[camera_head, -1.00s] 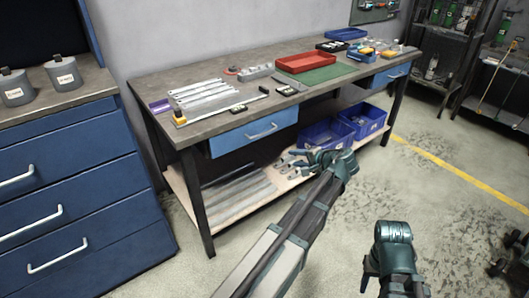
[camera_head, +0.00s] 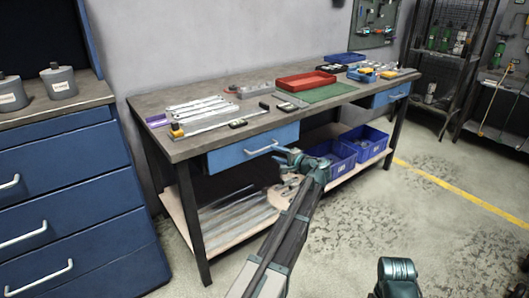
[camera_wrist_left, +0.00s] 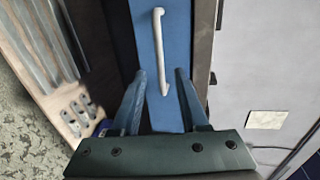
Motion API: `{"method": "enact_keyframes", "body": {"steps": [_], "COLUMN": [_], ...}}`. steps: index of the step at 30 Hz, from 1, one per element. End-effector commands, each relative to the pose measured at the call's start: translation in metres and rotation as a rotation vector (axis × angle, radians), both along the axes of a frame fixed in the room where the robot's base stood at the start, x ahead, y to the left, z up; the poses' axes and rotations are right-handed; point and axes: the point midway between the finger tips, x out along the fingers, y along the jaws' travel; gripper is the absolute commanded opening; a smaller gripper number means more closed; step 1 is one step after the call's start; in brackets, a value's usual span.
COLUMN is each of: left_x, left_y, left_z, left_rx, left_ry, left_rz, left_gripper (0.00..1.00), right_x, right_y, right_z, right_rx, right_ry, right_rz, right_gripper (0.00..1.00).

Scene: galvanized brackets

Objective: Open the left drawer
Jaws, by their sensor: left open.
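The left drawer (camera_head: 250,149) is a blue front under the workbench top, and it looks closed. Its light bar handle (camera_head: 261,148) also shows upright in the left wrist view (camera_wrist_left: 159,45). My left gripper (camera_head: 285,155) is at the right part of the drawer front, near the handle's right end. In the left wrist view its two fingers (camera_wrist_left: 160,73) are apart, with the lower end of the handle appearing between them. I cannot tell whether they touch it. Only a part of my right arm shows at the bottom right of the head view; its gripper is out of frame.
The workbench top (camera_head: 225,145) bears metal strips, a red tray (camera_head: 305,81) and a green mat (camera_head: 330,92). Blue bins (camera_head: 335,160) stand on the lower shelf, right of my left gripper. A blue cabinet (camera_head: 70,190) stands at the left. Floor in front is free.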

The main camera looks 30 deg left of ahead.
Motion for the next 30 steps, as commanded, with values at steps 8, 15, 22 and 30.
{"method": "enact_keyframes", "body": {"steps": [8, 15, 22, 30], "left_x": [0.021, 0.029, 0.030, 0.030], "left_y": [0.048, 0.069, 0.073, 0.073], "left_z": [-0.013, -0.016, -0.017, -0.017], "left_rx": [-0.001, -0.001, -0.001, -0.001], "left_ry": [0.000, 0.000, 0.000, 0.000], "left_rz": [0.002, 0.000, 0.000, -0.001], "left_gripper": [0.44, 0.44, 0.44, 0.24], "right_x": [0.000, 0.000, 0.000, 0.000], "right_y": [0.000, -0.001, -0.001, -0.001], "right_z": [-0.012, -0.016, -0.016, -0.016], "right_rx": [-0.002, -0.003, -0.003, -0.003], "right_ry": [-0.001, -0.001, -0.001, -0.001], "right_rz": [0.001, 0.001, 0.001, 0.001], "right_gripper": [0.50, 0.50, 0.50, 0.50]}}
